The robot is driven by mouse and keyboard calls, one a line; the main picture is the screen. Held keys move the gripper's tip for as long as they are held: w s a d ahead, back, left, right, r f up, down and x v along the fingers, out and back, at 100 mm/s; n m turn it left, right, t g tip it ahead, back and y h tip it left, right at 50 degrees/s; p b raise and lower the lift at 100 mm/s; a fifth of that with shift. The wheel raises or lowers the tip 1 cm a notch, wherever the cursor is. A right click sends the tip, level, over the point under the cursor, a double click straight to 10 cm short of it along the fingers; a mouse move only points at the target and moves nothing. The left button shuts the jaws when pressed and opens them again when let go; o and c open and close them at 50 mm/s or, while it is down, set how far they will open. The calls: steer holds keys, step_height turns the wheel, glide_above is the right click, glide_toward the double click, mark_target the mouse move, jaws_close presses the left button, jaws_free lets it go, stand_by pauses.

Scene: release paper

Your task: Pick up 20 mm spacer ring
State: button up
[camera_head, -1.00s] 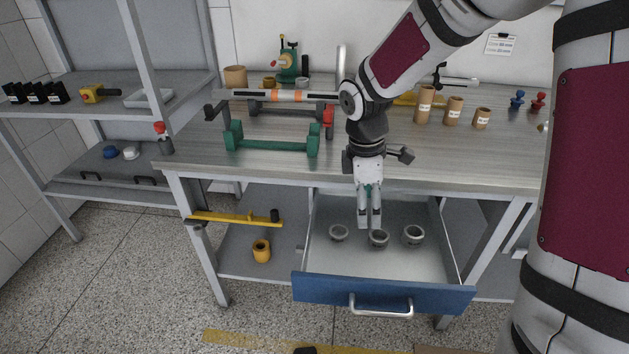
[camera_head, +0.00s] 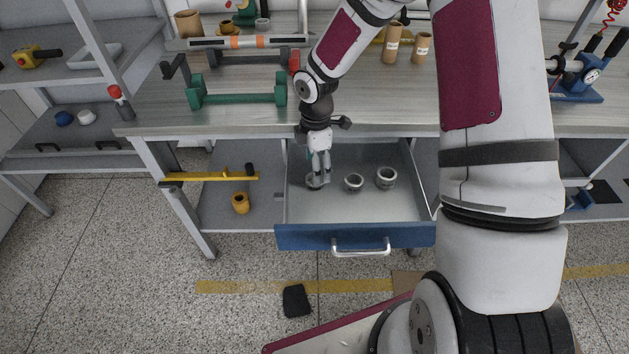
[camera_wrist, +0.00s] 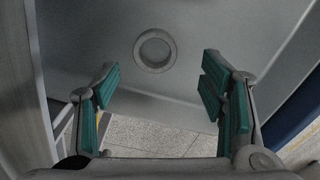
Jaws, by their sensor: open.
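Three grey spacer rings lie in the open drawer (camera_head: 405,208): a left ring (camera_head: 315,186), a middle ring (camera_head: 353,189) and a right ring (camera_head: 386,183). No size marks can be read on them. My gripper (camera_head: 319,172) points down at the left ring and partly hides it in the head view. In the wrist view my gripper (camera_wrist: 160,88) is open, with its green-padded fingers wide apart and nothing between them. One ring (camera_wrist: 155,68) lies flat on the drawer floor beyond the fingertips, roughly centred between them.
The drawer's blue front (camera_head: 355,237) and its side walls surround the rings. The workbench top (camera_head: 240,118) is above and behind, with a green stand (camera_head: 238,99) on it. A yellow bar (camera_head: 212,176) and a yellow ring part (camera_head: 240,203) are left of the drawer.

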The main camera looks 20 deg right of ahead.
steer(key=shift+w+a+f+b, duration=0.1)
steer(key=shift+w+f+b, duration=0.1)
steer(key=shift+f, duration=1.2)
steer(key=shift+w+a+f+b, duration=0.1)
steer(key=shift+f+b, duration=0.05)
steer(key=shift+f, duration=1.2)
steer(key=c, duration=1.1)
